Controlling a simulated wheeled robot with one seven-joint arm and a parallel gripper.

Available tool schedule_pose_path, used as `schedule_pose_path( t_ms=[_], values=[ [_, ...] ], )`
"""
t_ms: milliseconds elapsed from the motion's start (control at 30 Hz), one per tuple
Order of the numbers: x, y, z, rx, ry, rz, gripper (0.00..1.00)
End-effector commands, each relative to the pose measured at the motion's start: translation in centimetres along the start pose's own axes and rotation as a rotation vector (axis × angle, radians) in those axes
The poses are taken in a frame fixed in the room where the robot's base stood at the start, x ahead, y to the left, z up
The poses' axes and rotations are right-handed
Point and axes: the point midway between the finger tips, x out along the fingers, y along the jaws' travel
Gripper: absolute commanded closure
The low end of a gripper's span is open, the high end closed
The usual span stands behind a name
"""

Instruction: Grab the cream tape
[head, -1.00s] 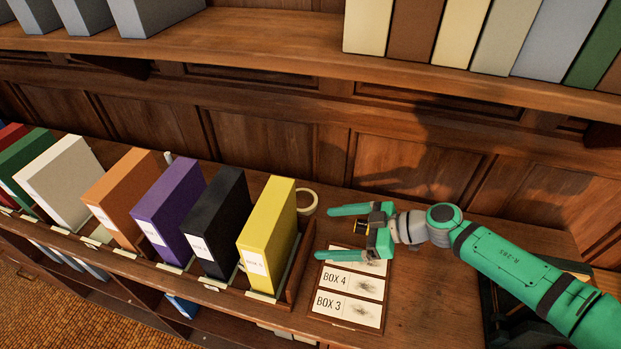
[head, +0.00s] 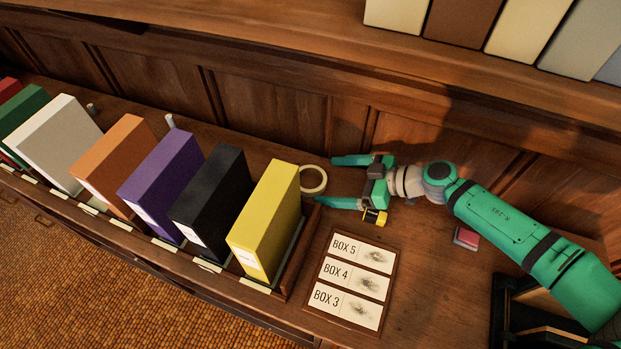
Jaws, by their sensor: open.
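The cream tape (head: 322,186) is a pale roll on the wooden counter, just behind and right of the yellow box file. Its left part is hidden by that file. My gripper (head: 340,181) is open, with its two green fingers pointing left. One fingertip shows on the far side of the tape and the other on the near side, close to its right edge. I cannot tell whether the fingers touch the tape, and nothing is seen gripped.
The yellow box file (head: 265,222) stands close to the tape, with a black one (head: 213,200) and several others to its left. A label board (head: 350,283) lies in front of my gripper. A small red item (head: 466,238) lies under my arm. The panelled wall is behind.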

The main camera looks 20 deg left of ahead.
Motion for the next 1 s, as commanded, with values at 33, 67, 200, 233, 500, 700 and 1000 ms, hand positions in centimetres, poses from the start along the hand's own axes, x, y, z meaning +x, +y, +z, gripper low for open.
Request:
schedule_pose_path(
  t_ms=[33,67,200,233,500,700,1000],
  values=[
    [0.4,0.0,0.0,0.000,0.001,-0.001,0.08],
    [0.5,0.0,0.0,0.000,0.001,-0.001,0.08],
    [1.0,0.0,0.0,0.000,0.001,0.000,0.08],
    [1.2,0.1,0.0,0.000,0.001,0.000,0.08],
    [4.8,0.2,0.2,-0.001,0.001,-0.003,0.08],
    [5.9,0.3,0.3,-0.001,0.000,0.001,0.08],
    [5.8,0.3,0.3,0.000,0.000,0.001,0.48]
  ],
)
